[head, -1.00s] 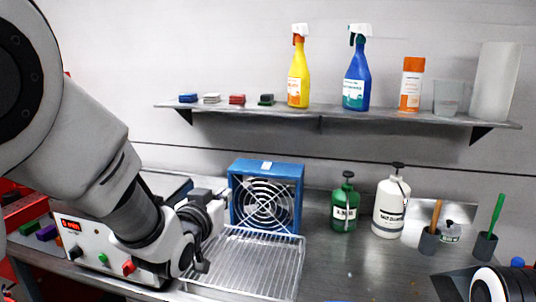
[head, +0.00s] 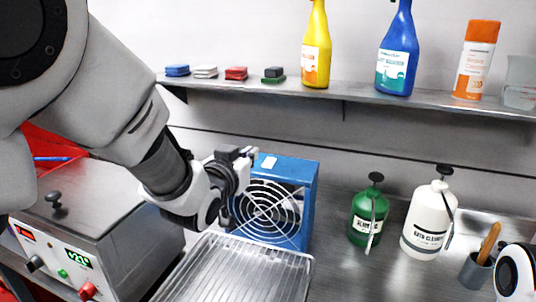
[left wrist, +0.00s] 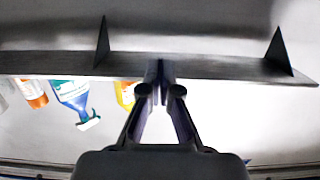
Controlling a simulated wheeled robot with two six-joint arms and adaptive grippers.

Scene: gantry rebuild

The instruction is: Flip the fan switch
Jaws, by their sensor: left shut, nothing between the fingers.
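The fan (head: 292,195) is a blue box with a round white grille. It stands on the bench behind a wire rack, with a small white label on its top. I cannot make out a switch on it. My left gripper (head: 252,153) is at the fan's upper left edge, near the label; whether it touches the fan I cannot tell. My left arm covers the fan's left side. In the left wrist view the left gripper's fingers (left wrist: 160,78) meet at the tips, with nothing between them. My right gripper is not in view.
A wire rack (head: 235,272) lies before the fan. A control box with a lid (head: 85,205) stands left. A green bottle (head: 368,215) and a white bottle (head: 428,220) stand right. A shelf (head: 400,100) with spray bottles runs above. Bench between fan and green bottle is clear.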

